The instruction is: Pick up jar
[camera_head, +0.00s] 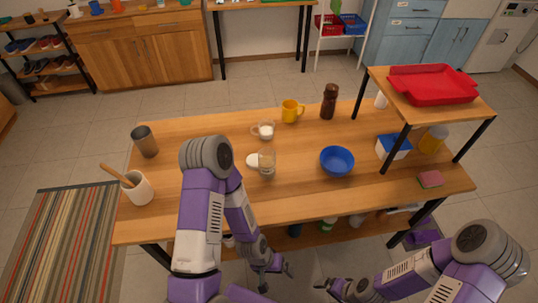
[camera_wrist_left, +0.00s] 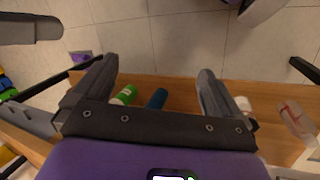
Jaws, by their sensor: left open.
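Several small containers stand on the table's lower shelf. In the left wrist view these include a green-capped container (camera_wrist_left: 125,95), a blue one (camera_wrist_left: 157,99), a white-topped one (camera_wrist_left: 243,104) and a clear one with a reddish mark (camera_wrist_left: 297,118). I cannot tell which is the jar. My left gripper (camera_head: 276,270) is low in front of the shelf; in its wrist view it is open (camera_wrist_left: 155,88) and empty, with the green-capped and blue containers beyond, between its fingers. My right gripper (camera_head: 345,288) is low at the front, its opening unclear.
The wooden tabletop (camera_head: 215,125) is above the shelf. On it are a blue bowl (camera_head: 337,161), a glass (camera_head: 267,164), a yellow mug (camera_head: 291,111) and a utensil crock (camera_head: 137,189). A raised stand at right holds a red tray (camera_head: 432,84). Table legs flank the shelf.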

